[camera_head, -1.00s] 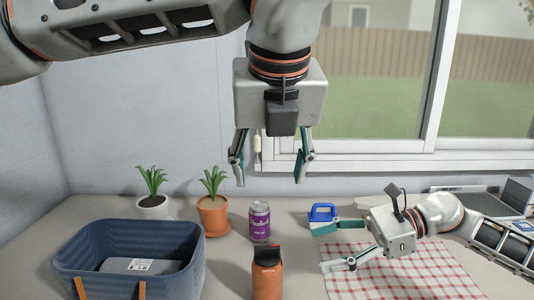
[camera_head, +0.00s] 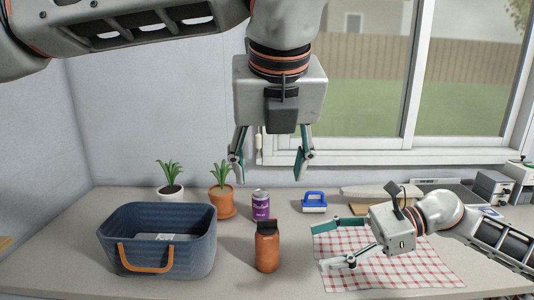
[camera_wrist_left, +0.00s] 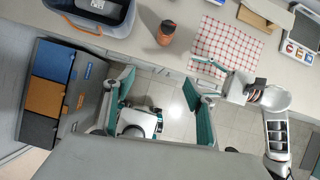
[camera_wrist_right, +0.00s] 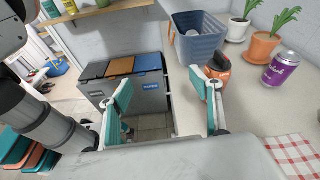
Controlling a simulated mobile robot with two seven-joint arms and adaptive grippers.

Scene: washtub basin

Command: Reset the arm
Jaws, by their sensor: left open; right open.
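My left gripper (camera_head: 271,166) hangs high above the counter, pointing down, open and empty. Its open fingers also show in the left wrist view (camera_wrist_left: 160,108), with floor below them. My right gripper (camera_head: 345,244) is low over the red-checked cloth (camera_head: 385,262) at the right, pointing left, open and empty. In the right wrist view (camera_wrist_right: 166,105) its fingers are apart. An orange bottle with a black cap (camera_head: 267,250) stands upright left of the right gripper and apart from it. In the right wrist view the bottle (camera_wrist_right: 218,72) is partly behind a finger.
A blue basket (camera_head: 190,258) with a grey item (camera_head: 165,237) inside stands at the left. Sorting bins (camera_wrist_right: 125,80) stand below the counter's edge. Bare counter lies in front of the bottle.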

